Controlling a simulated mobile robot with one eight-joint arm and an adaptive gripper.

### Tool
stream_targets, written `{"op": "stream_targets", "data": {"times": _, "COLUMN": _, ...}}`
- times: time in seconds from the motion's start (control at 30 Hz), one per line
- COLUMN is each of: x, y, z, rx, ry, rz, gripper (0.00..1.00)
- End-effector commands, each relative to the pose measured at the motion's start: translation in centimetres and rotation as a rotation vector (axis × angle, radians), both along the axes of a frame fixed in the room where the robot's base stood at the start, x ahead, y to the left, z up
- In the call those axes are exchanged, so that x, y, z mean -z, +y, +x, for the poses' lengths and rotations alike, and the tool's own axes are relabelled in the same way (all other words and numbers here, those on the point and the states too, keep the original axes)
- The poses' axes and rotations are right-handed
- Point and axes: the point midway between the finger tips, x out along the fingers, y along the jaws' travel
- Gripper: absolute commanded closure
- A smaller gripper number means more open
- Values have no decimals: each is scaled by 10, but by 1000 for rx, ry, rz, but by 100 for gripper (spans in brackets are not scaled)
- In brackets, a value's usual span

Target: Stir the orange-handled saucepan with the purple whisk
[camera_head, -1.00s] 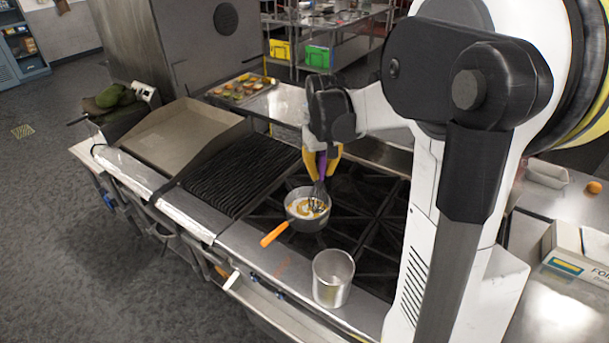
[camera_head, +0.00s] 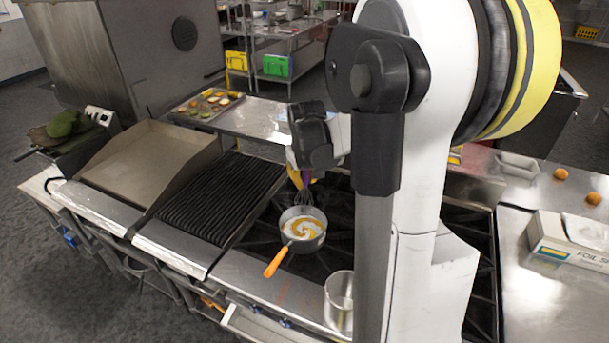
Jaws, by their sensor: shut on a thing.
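The saucepan (camera_head: 302,241) with an orange handle (camera_head: 276,262) sits on the stove grate, its handle pointing to the front left. It holds pale contents with an orange-yellow swirl. My gripper (camera_head: 300,180), with yellow fingers, is over the far side of the pan and shut on the purple whisk. The whisk's wires (camera_head: 304,197) hang downward at the pan's far rim; I cannot tell whether their tips are inside the pan. My arm hides part of the gripper and the whisk handle.
A ridged grill (camera_head: 215,198) and a flat griddle (camera_head: 150,165) lie to the left. A foil box (camera_head: 570,240) and orange round items (camera_head: 561,174) are on the right counter.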

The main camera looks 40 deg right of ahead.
Motion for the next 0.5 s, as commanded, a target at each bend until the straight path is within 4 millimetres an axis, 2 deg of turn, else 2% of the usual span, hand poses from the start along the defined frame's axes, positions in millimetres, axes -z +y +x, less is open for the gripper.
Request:
{"op": "stream_targets", "data": {"times": 0.3, "x": 33, "y": 11, "z": -14, "rx": 0, "ry": 0, "rz": 0, "gripper": 100}}
{"op": "stream_targets", "data": {"times": 0.5, "x": 55, "y": 5, "z": -6, "rx": 0, "ry": 0, "rz": 0, "gripper": 100}}
